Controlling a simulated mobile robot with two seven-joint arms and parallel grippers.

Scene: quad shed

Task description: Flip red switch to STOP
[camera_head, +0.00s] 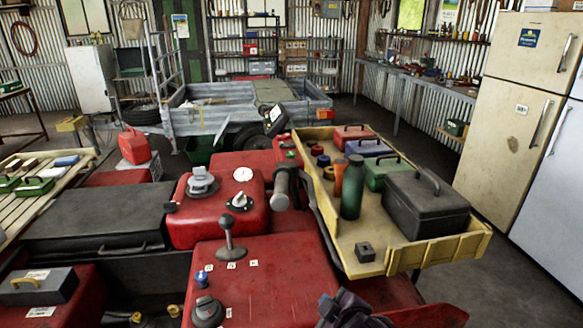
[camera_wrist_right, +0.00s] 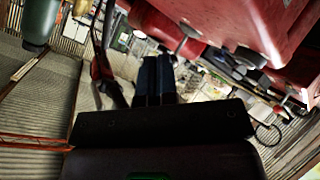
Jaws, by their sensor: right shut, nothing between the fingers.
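A red quad bike body (camera_head: 265,275) fills the lower middle of the head view. Its red console (camera_head: 220,212) carries a grey cap, a white round dial (camera_head: 243,174) and a white-marked knob (camera_head: 239,202). A black-knobbed lever (camera_head: 230,242), a blue-topped knob (camera_head: 202,279) and a dark round knob (camera_head: 208,312) sit nearer. A grey handlebar grip (camera_head: 281,189) is right of the console. I cannot make out the red switch for certain. My right gripper (camera_wrist_right: 155,58) is shut and empty, below red bodywork in the wrist view. Part of it shows at the head view's bottom edge. My left gripper is out of view.
A yellow tray (camera_head: 445,248) holding a black toolbox (camera_head: 424,204), a green bottle (camera_head: 352,188) and other boxes borders the quad on the right. A grey trailer (camera_head: 205,118) stands behind. Some floor is clear at lower right.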

